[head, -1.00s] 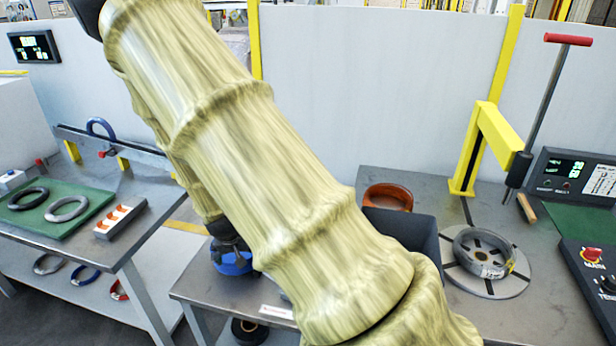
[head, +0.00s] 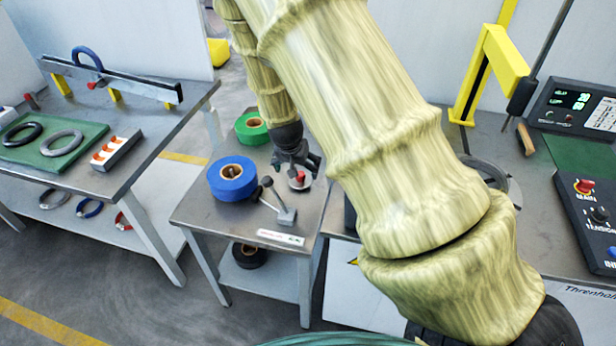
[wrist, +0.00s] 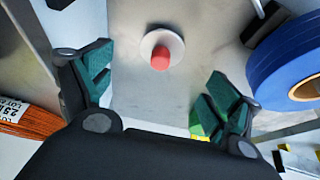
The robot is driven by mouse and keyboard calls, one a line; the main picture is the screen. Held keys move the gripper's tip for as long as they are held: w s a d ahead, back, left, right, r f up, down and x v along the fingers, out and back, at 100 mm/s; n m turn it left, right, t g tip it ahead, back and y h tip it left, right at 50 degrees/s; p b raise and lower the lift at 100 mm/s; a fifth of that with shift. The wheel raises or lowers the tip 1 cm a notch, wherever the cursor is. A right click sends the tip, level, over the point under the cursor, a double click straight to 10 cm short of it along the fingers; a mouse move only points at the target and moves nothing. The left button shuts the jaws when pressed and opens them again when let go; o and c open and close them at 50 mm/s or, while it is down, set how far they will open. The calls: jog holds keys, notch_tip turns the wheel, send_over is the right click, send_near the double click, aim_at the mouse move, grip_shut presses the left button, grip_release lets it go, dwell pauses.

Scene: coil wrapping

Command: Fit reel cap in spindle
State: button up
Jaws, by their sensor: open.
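A small pale disc with a red knob, which looks like the reel cap (head: 299,183), sits on the small grey side table (head: 215,215). In the wrist view the cap (wrist: 176,42) lies ahead between the fingers, knob toward the camera. My gripper (head: 298,168) is open and empty, close above the cap in the head view. In the wrist view my gripper (wrist: 158,90) has its green-padded fingers spread to either side, apart from the cap. I cannot pick out the spindle for certain; the round plate (head: 512,190) of the machine at the right is mostly hidden behind my arm.
A blue tape reel (head: 232,180), a green reel (head: 252,128) and a black-handled tool (head: 284,212) stand near the cap. An orange coil (wrist: 25,125) shows at the wrist view's left. The left bench (head: 140,100) holds rings and a rack.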

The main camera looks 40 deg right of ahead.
aim_at(300, 174)
jog(key=shift+x, duration=2)
jog(key=shift+w+d+f+p, duration=0.25)
jog(key=shift+w+f+p, duration=0.1)
jog(key=shift+f, duration=0.15)
jog(key=shift+w+d+f+p, duration=0.25)
jog(key=shift+f+p, duration=0.15)
jog(key=shift+f, duration=0.1)
jog(key=shift+w+d+f+p, duration=0.25)
jog(key=shift+f+p, duration=0.1)
jog(key=shift+f, duration=0.15)
jog(key=shift+x, duration=0.8)
jog(key=c, duration=1.1)
jog(key=shift+o, duration=0.2)
